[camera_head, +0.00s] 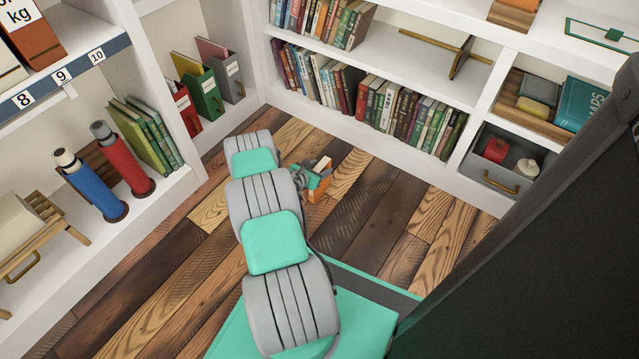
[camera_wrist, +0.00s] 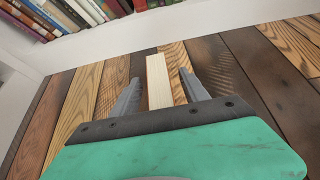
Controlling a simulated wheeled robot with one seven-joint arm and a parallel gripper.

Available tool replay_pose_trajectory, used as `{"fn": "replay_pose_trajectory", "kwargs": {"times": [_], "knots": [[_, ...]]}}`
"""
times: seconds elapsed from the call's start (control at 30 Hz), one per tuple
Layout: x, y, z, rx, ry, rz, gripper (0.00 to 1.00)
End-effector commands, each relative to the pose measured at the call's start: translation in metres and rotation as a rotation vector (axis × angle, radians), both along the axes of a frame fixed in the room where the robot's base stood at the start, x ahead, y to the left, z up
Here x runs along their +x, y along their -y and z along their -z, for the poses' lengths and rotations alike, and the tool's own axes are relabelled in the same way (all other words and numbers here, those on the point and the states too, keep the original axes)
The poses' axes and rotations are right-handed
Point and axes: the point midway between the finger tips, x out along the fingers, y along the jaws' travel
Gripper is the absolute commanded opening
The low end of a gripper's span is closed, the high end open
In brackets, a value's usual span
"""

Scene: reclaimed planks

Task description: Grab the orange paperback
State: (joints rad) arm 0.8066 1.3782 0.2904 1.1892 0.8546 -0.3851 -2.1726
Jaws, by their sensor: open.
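The orange paperback (camera_head: 319,190) is on the plank floor, partly hidden behind my gripper (camera_head: 312,175) in the head view. In the wrist view a narrow cream block, which looks like the book's page edge (camera_wrist: 158,82), lies between the two grey fingers of my gripper (camera_wrist: 158,80). The fingers are open, one on each side, with a visible gap to the book at both sides. The near end of the book is hidden by the gripper body.
A white bookcase (camera_head: 385,142) with rows of books (camera_head: 410,115) stands behind the paperback. Shelves at left hold a blue cylinder (camera_head: 88,186), a red cylinder (camera_head: 122,160) and green binders (camera_head: 150,135). Bare plank floor (camera_head: 370,215) surrounds the book.

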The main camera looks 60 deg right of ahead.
Motion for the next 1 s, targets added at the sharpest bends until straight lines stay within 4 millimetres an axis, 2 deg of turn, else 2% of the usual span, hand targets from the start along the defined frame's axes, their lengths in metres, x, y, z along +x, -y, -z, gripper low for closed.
{"fn": "replay_pose_trajectory", "kwargs": {"times": [0.1, 0.73, 1.0], "knots": [[0.0001, -0.0003, -0.0011, 0.000, 0.000, 0.000, 0.51], [0.0000, -0.0007, -0.0011, 0.001, 0.001, 0.000, 0.00], [0.0000, -0.0007, -0.0010, 0.001, 0.001, 0.001, 0.00]]}}
